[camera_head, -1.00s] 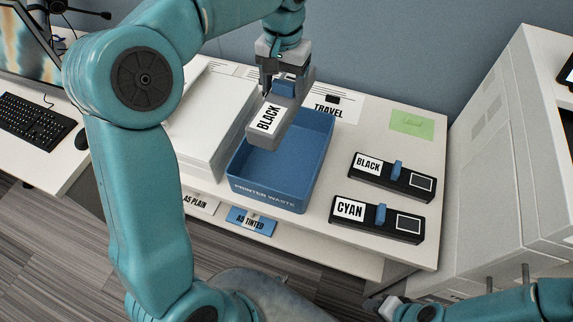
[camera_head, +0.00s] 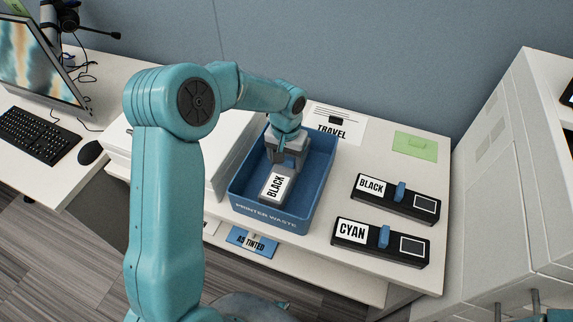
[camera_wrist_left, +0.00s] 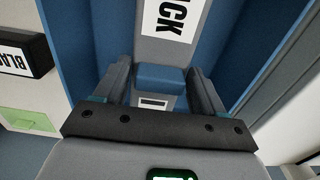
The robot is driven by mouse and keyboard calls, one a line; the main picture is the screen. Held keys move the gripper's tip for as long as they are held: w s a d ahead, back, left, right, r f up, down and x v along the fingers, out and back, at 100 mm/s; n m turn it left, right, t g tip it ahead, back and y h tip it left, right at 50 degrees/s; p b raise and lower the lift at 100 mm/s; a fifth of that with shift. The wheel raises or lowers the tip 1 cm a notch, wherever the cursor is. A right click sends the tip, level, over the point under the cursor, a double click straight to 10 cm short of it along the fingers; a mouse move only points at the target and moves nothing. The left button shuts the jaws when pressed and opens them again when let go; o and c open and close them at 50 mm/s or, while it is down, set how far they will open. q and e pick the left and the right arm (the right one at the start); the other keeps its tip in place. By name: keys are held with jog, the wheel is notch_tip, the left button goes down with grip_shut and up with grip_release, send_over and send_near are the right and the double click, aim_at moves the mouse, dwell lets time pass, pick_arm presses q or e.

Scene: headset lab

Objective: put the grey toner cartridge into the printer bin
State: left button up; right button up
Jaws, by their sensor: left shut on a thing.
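The grey toner cartridge (camera_head: 275,187) has a white label reading BLACK. My left gripper (camera_head: 284,165) is shut on it, by the blue tab (camera_wrist_left: 160,78) that shows between the fingers in the left wrist view. The cartridge is inside the blue bin marked PRINTER WASTE (camera_head: 266,214), low between its walls. I cannot tell whether it touches the bin floor. The cartridge also shows in the left wrist view (camera_wrist_left: 165,48), with its label partly cut off.
Two black cartridges with blue tabs, labelled BLACK (camera_head: 417,207) and CYAN (camera_head: 381,254), lie right of the bin. A white stack (camera_head: 222,165) stands at its left. A TRAVEL sheet (camera_head: 347,122) and green note (camera_head: 415,146) lie behind. A large pale cabinet (camera_head: 500,190) stands at right.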

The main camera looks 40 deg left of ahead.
aim_at(286, 165)
pick_arm(q)
notch_tip(286, 165, down, 3)
jog(key=shift+r, duration=0.15)
jog(key=shift+f, duration=0.2)
jog(key=o, duration=1.5)
jog(key=shift+r, duration=0.45)
notch_tip(286, 165, up, 12)
jog(key=shift+f, duration=0.2)
